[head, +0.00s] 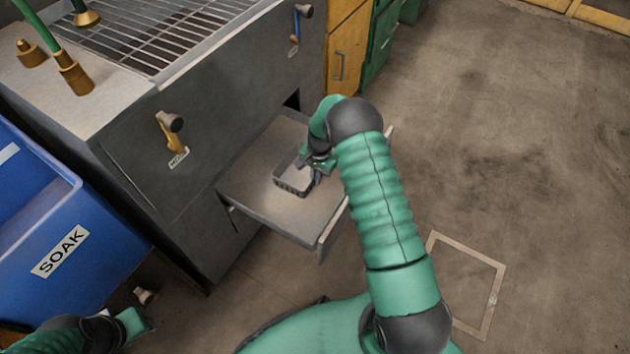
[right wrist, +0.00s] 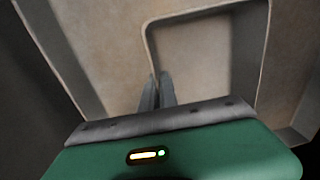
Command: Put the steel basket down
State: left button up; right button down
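The steel basket (head: 291,183) is a small dark open box over the pulled-out drawer (head: 245,190) of the grey cabinet. My right gripper (head: 318,168) is at the basket's right side in the head view. In the right wrist view, my right gripper's fingers (right wrist: 157,92) are close together on the basket's rim (right wrist: 149,42). I cannot tell whether the basket's bottom touches the drawer floor. My left gripper (head: 142,318) is low at the left, near the blue bin; its fingers are not clear.
The grey cabinet (head: 215,120) has a grate (head: 150,35) on top and a handled lever (head: 172,132) on its front. A blue bin (head: 95,235) labelled SOAK stands at the left. Open floor (head: 520,150) lies to the right, with a taped outline (head: 485,258).

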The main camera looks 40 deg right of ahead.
jog(key=shift+w, duration=0.1)
jog(key=c, duration=1.6)
grip_release()
jog(key=shift+c, duration=0.2)
notch_tip(320, 180, up, 12)
jog(key=p, duration=0.6)
jog(key=s+a+r+n, duration=0.6)
jog(key=a+r, duration=0.2)
jog(key=a, duration=0.1)
jog(key=s+a+r+n+t, duration=0.1)
jog(key=s+a+r+n, duration=0.1)
jog(key=s, duration=0.4)
jog(key=s+a+r+n, duration=0.3)
jog(key=s+a+n, duration=0.2)
jog(key=s+a, duration=0.2)
jog(key=shift+s+a+n+t, duration=0.3)
jog(key=shift+t, duration=0.1)
